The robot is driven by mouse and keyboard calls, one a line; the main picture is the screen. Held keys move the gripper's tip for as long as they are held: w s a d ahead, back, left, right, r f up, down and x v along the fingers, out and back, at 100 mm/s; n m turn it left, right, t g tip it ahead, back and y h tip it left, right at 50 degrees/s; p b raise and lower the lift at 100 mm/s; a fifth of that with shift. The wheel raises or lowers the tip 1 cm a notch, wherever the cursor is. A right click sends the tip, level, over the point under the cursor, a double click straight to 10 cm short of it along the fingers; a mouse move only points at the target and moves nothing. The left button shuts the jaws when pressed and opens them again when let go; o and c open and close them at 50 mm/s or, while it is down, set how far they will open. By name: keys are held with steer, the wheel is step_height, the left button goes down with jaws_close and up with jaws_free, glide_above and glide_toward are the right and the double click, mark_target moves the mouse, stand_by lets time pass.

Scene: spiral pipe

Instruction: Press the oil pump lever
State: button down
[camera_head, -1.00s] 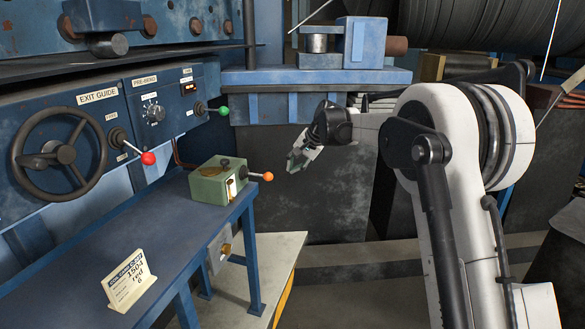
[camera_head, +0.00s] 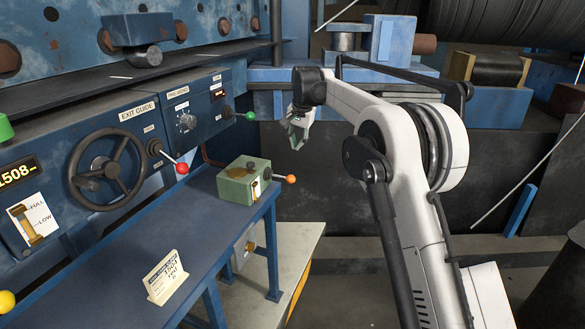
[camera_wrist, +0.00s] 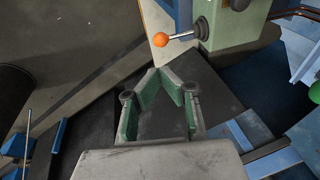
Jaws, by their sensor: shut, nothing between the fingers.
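The oil pump is a green box (camera_head: 245,182) on the right end of the blue bench. Its lever sticks out to the right and ends in an orange knob (camera_head: 290,179). My gripper (camera_head: 296,143) hangs above and apart from the knob in the head view, its green fingers pointing down. In the wrist view, the fingertips of my gripper (camera_wrist: 157,72) meet with nothing between them. The orange knob (camera_wrist: 161,39) shows just beyond the tips, with the green box (camera_wrist: 232,22) to its upper right.
A blue bench (camera_head: 190,240) carries a white label card (camera_head: 165,278). Behind it stands a control panel with a handwheel (camera_head: 107,170), a red-knobbed lever (camera_head: 181,168) and a green-knobbed lever (camera_head: 250,116). A dark block (camera_head: 320,190) stands behind the pump.

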mark_target(291, 176)
steer(key=shift+f, duration=0.1)
steer(key=p+x, duration=0.3)
steer(key=x, duration=1.1)
steer(key=shift+s, duration=0.1)
steer(key=shift+f+b, duration=0.15)
steer(key=shift+b, duration=0.15)
